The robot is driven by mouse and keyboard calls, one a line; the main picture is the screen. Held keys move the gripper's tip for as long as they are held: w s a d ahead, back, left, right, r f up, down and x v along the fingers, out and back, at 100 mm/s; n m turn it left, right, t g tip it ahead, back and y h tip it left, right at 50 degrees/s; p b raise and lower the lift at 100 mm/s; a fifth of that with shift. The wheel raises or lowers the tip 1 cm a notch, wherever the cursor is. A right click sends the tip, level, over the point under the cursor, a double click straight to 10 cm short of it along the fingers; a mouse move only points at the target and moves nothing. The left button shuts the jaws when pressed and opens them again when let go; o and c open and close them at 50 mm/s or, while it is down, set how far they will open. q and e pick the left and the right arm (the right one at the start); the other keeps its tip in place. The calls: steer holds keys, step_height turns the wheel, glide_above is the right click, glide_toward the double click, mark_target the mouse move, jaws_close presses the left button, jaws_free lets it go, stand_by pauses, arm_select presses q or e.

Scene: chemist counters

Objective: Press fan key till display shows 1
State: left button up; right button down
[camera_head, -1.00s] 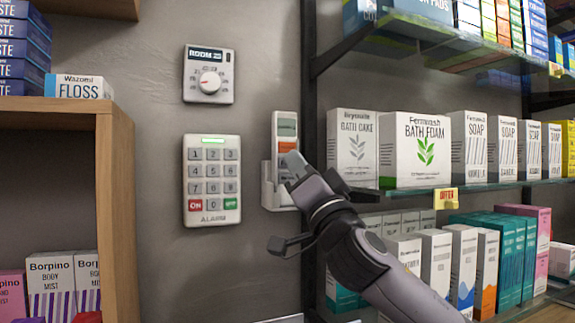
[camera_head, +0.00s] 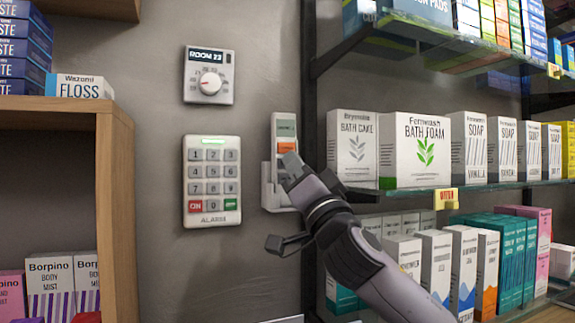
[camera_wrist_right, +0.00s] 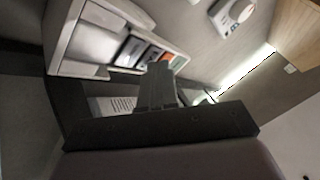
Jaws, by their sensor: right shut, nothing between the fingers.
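A slim remote (camera_head: 284,128) sits upright in a white wall cradle (camera_head: 267,190). It has a grey-green display (camera_head: 286,124) at the top and an orange key (camera_head: 286,147) below it. The display is too small to read. My right gripper (camera_head: 292,162) is shut and empty, its tip in front of the remote just below the orange key. It hides the lower keys, so I cannot tell which is the fan key or whether the tip touches one. In the right wrist view the shut fingers (camera_wrist_right: 158,80) point at the remote's coloured keys (camera_wrist_right: 150,54). My left gripper is out of view.
A thermostat dial (camera_head: 209,77) and an alarm keypad (camera_head: 212,180) are on the wall left of the remote. A glass shelf with boxes such as bath cake (camera_head: 352,150) is close on the right. A wooden shelf (camera_head: 118,200) stands at far left.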

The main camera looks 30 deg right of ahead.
steer(key=shift+w, duration=0.2)
steer(key=shift+s, duration=0.1)
stand_by(0.4)
steer(key=shift+s, duration=0.8)
steer(key=shift+s+a+b, duration=0.15)
steer(key=shift+s+b, duration=0.45)
steer(key=shift+s, duration=1.9)
